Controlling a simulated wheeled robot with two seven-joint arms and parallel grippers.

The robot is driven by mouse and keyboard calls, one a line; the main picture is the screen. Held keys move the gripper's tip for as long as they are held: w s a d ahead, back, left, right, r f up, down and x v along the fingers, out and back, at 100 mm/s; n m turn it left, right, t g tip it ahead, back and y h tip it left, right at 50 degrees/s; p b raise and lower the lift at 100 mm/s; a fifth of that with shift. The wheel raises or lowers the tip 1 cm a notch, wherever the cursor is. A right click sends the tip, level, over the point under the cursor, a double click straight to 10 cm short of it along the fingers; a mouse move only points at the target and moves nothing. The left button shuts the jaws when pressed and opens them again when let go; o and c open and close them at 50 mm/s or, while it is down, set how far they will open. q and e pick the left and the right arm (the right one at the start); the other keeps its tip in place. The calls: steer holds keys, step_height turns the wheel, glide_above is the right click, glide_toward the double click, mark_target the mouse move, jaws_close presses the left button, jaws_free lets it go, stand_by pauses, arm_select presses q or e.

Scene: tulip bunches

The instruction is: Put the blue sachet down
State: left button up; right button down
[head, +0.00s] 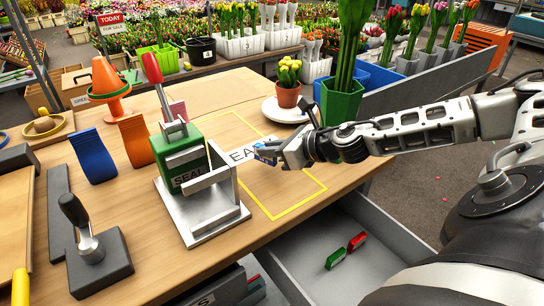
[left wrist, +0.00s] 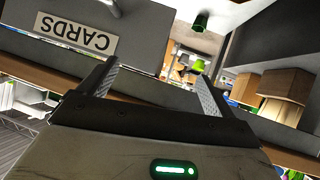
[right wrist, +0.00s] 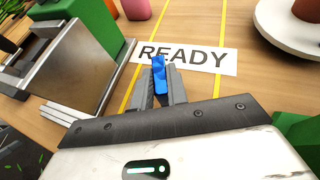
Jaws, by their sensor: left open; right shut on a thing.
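My right gripper (head: 275,152) is shut on a small blue sachet (head: 265,151). It is over the yellow-outlined area (head: 315,190) of the table, beside the white READY label (head: 240,155). In the right wrist view the sachet (right wrist: 159,74) stands between the fingertips (right wrist: 160,92) and overlaps the lower edge of the READY label (right wrist: 188,57). I cannot tell whether its underside touches the table. My left gripper (left wrist: 155,90) is open and empty in its wrist view, near a grey panel marked CARDS (left wrist: 75,32). It is outside the head view.
The green and metal sealer (head: 190,180) stands just left of the outlined area. A potted plant on a white saucer (head: 283,117) and a green pot (head: 340,100) stand behind. An open drawer with red and green packets (head: 346,250) is below the front edge.

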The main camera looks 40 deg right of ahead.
step_height(320, 180, down, 2)
steer(key=shift+f+b, duration=0.2)
steer(key=shift+b, duration=0.25)
steer(key=shift+f, duration=0.25)
steer(key=c, duration=1.4)
jaws_free()
